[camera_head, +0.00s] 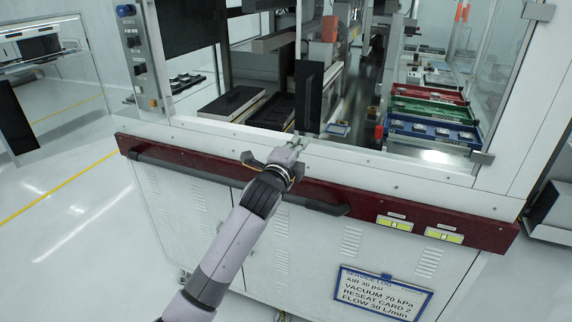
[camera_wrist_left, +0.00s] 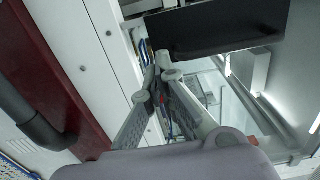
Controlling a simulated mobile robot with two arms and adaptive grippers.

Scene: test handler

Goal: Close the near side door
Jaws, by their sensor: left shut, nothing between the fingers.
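A clear door panel (camera_head: 390,60) shows on the near side of the machine, with a tall black handle (camera_head: 308,97) and grey hinges (camera_head: 482,158) at right. How far the door stands open I cannot tell. My left gripper (camera_head: 297,144) is shut and empty, by the lower end of the black handle, above the white sill. In the left wrist view the fingertips (camera_wrist_left: 164,68) are together just below the dark handle (camera_wrist_left: 215,28); whether they touch it I cannot tell. My right gripper is not in view.
A dark red rail (camera_head: 370,204) with a grey bar (camera_head: 225,180) runs below the sill. Green (camera_head: 425,112) and blue (camera_head: 430,132) trays lie inside at right. Another clear panel with a black handle (camera_head: 17,116) stands at far left. Open floor (camera_head: 75,215) lies left.

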